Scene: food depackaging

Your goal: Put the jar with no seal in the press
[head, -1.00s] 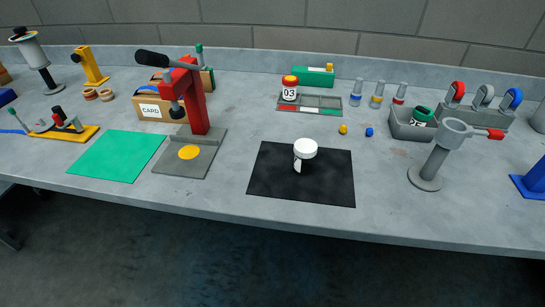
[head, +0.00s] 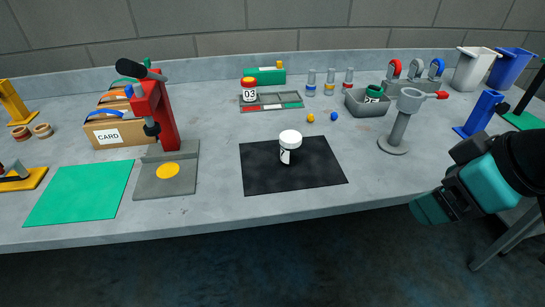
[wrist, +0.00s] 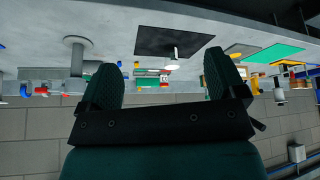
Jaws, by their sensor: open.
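A white-lidded jar (head: 288,155) with a dark-marked label stands upright on the black mat (head: 325,172). A jar marked 03 (head: 249,95) with a red and yellow top stands in the sectioned tray (head: 272,97). A green-topped jar (head: 374,93) sits in a grey bin. Seals cannot be made out on any jar. The red press (head: 160,115) has a black lever and a yellow disc on its empty grey base. My gripper (head: 435,207) is open and empty, off the table's front edge at right. In the inverted wrist view its fingers (wrist: 161,62) are spread apart, with the mat (wrist: 165,38) beyond.
A grey post with a ring top and red handle (head: 400,125) stands right of the mat. A green mat (head: 80,193) lies left of the press, with card boxes (head: 115,133) behind. Small yellow and blue balls lie behind the black mat. The front strip is clear.

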